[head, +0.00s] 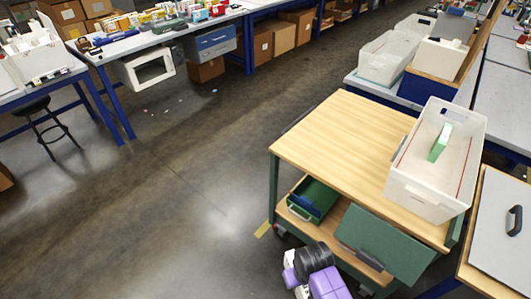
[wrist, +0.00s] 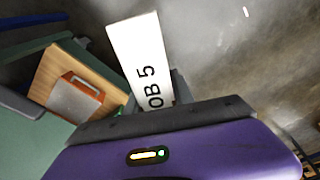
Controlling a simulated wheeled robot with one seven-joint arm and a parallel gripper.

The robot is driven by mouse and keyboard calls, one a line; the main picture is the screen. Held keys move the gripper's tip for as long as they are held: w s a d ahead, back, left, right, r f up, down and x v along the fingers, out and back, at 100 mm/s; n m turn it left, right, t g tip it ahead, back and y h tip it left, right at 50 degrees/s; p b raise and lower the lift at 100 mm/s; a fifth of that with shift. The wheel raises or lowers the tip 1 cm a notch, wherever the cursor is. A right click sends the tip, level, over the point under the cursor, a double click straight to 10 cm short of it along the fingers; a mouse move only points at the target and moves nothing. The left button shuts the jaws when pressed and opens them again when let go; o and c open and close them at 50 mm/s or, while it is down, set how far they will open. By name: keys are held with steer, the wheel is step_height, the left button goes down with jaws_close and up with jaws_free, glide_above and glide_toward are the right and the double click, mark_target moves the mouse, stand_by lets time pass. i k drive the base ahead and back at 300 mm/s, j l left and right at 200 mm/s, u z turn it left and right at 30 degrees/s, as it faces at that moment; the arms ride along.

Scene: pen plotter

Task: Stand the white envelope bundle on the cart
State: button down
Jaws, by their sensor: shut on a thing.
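The white envelope bundle (wrist: 138,50), a flat white slab with black lettering that reads "OB 5" in part, stands out from between my fingers in the wrist view. My gripper (wrist: 153,98) is shut on its lower end, which the purple wrist housing partly hides. The cart (head: 345,140) has a light wooden top and a green frame. In the head view my purple and black wrist is low at the bottom edge, in front of the cart and below its top. The bundle cannot be made out clearly there.
A white bin (head: 425,195) with a green item (head: 440,142) inside stands on the cart's right part. The left and middle of the top are bare. An open green drawer (head: 314,198) and a green panel (head: 383,245) are below. Floor (head: 190,200) left of the cart is clear.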

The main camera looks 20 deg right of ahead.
mark_target(337, 125)
steer(key=i+j, duration=0.15)
steer(key=i, duration=0.4)
steer(key=i+j, duration=0.15)
steer(key=i, duration=0.35)
steer(key=i+j+z, duration=0.1)
steer(key=i, duration=0.45)
